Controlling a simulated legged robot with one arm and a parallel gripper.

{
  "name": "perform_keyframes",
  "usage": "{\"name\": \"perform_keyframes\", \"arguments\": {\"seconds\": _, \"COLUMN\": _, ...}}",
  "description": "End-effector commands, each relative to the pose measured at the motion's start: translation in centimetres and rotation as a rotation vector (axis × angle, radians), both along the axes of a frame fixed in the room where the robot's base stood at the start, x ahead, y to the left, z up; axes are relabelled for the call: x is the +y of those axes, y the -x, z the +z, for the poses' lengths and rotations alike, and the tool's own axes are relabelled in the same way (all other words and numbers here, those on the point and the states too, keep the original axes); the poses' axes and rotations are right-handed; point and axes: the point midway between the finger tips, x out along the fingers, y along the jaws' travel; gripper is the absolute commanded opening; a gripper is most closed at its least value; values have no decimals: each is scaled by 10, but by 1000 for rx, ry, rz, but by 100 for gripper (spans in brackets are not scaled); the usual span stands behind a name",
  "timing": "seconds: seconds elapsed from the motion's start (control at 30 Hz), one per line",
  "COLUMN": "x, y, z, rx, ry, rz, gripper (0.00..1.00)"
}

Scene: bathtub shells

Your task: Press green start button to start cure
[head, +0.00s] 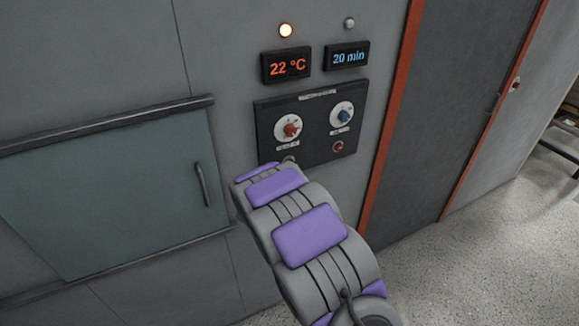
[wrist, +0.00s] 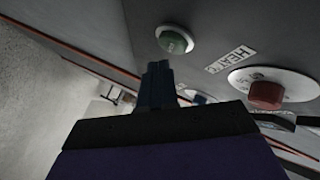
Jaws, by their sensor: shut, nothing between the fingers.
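The green button (wrist: 175,40) is round, in a pale ring on the grey panel (wrist: 220,22), at the top of the wrist view. My gripper (wrist: 157,68) is shut and empty, its dark fingertips just below the button in that picture. I see no clear contact; the exact gap cannot be told. In the head view, my arm covers the gripper and most of the lower left of the control panel (head: 315,155), where the green button does not show clearly.
The panel has a red knob (head: 291,128), a blue knob (head: 344,116) and a small red button (head: 338,147). Displays above read 22 °C (head: 286,66) and 20 min (head: 347,56). A handled door (head: 110,190) is left.

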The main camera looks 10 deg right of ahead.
Motion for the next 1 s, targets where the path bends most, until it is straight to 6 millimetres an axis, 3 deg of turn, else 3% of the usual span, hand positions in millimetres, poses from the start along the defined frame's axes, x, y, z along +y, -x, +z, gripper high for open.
{"name": "perform_keyframes", "arguments": {"seconds": 0.37, "x": -1, "y": 3, "z": -1, "rx": 1, "ry": 1, "rz": 0, "gripper": 0}}
{"name": "perform_keyframes", "arguments": {"seconds": 1.0, "x": -15, "y": 48, "z": -1, "rx": 1, "ry": -1, "rz": 0, "gripper": 0}}
